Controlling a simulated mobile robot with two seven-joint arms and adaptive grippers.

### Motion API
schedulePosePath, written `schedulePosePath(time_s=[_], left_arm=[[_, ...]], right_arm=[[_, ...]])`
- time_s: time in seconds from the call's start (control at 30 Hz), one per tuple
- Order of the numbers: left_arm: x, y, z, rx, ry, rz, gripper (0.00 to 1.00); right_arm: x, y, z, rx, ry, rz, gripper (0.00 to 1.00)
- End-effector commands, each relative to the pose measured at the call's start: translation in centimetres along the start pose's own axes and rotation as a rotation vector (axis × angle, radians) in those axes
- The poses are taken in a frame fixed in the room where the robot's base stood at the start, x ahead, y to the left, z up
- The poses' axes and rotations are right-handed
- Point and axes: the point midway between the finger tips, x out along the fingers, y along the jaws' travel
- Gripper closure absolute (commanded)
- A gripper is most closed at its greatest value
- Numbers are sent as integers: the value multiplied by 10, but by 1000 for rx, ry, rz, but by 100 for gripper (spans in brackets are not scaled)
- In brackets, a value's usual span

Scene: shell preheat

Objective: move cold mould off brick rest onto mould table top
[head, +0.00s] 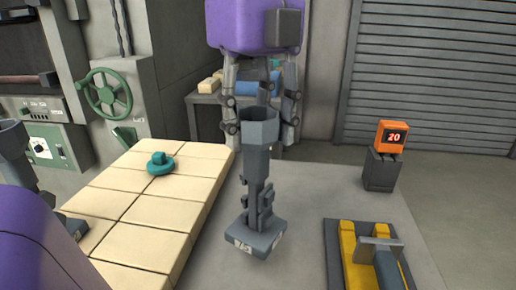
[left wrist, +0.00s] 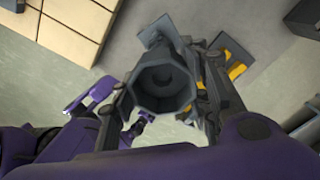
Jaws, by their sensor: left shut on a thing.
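The cold mould (head: 258,160) is a tall dark grey piece with a faceted cup on top, a narrow stem and a flat, labelled base. My left gripper (head: 262,120) hangs above it, shut on its cup with fingers at both sides. The left wrist view looks down into the octagonal cup (left wrist: 162,80). The mould is upright, with its base over the grey mould table top (head: 310,190); I cannot tell whether it touches. The pale brick rest (head: 145,210) lies to its left, apart from the base. My right gripper is not seen.
A teal knobbed piece (head: 160,164) sits on the bricks. A yellow and grey fixture (head: 348,260) stands at the right front. An orange display reading 20 (head: 393,136) stands behind it on a dark stand (head: 382,170). Grey table top shows between base and fixture.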

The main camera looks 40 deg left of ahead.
Motion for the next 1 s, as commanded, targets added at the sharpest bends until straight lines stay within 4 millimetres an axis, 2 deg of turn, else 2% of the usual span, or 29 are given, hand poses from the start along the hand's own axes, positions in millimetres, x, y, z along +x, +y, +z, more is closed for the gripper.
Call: schedulePosePath(time_s=[0.27, 0.5, 0.9, 0.93, 1.0], left_arm=[[15, -10, 8, 0, 0, 0, 100], [46, -12, 9, 2, 1, -1, 100], [52, -12, 9, 0, -1, -2, 100], [52, -12, 9, 0, -1, -1, 53], [51, -12, 9, 0, -1, -1, 43]], right_arm=[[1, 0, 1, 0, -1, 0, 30], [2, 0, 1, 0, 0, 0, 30], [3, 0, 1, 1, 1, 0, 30], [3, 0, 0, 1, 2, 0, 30], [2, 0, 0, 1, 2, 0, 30]])
